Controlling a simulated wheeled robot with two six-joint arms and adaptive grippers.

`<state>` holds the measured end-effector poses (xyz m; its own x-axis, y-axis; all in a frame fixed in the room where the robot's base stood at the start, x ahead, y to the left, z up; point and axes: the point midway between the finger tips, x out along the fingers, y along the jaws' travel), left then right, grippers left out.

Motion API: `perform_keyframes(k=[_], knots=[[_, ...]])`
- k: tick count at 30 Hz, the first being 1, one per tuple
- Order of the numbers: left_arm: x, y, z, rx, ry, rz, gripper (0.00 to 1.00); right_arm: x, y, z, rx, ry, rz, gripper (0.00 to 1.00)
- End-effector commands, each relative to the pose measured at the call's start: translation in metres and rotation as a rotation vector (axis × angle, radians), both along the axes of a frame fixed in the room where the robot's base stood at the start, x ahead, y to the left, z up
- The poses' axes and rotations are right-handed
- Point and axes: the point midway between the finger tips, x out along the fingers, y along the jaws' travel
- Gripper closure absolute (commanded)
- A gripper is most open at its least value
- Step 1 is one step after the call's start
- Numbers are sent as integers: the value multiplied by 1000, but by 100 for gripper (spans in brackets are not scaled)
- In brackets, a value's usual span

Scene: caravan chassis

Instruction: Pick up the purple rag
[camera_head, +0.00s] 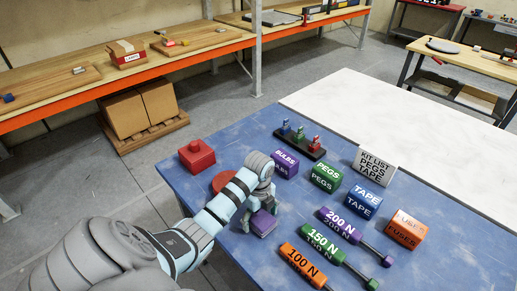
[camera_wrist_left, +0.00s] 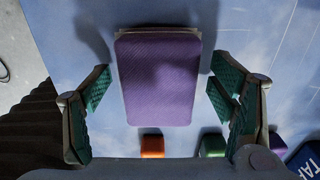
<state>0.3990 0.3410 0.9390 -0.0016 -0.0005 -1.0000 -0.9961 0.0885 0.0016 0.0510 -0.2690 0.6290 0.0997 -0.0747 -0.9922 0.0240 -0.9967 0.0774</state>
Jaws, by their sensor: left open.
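The purple rag (camera_head: 263,223) lies on the blue table top, looking like a folded, thick rectangular pad. In the head view my left gripper (camera_head: 261,203) is right over it and hides part of it. In the left wrist view the rag (camera_wrist_left: 158,82) fills the middle, with a pale layer showing along its far edge. My left gripper (camera_wrist_left: 161,92) is open, with one green-padded finger on each side of the rag and a visible gap on both sides. My right gripper is in neither view.
A red block (camera_head: 197,157) and a partly hidden red round thing (camera_head: 223,182) lie near my left arm. Labelled boxes, including BULBS (camera_head: 285,165), PEGS (camera_head: 326,177) and TAPE (camera_head: 365,199), stand to the right. Labelled cylinders, including 100 N (camera_head: 302,265), lie nearer the front.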

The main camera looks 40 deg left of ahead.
Motion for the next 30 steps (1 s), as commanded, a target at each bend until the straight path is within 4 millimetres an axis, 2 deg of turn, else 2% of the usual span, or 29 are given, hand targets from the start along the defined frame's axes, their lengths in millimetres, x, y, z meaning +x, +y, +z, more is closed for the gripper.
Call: perform_keyframes(k=[4, 5, 14, 23, 30], knots=[[-1, 1, 0, 1, -1, 3, 22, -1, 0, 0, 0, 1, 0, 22], [-1, 1, 0, 1, -1, 3, 26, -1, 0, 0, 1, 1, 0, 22], [-1, 1, 0, 0, -1, 3, 74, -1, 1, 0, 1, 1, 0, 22], [0, 1, 1, 1, -1, 3, 74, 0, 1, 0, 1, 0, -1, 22], [1, 0, 13, 1, -3, 0, 74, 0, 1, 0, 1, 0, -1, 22]])
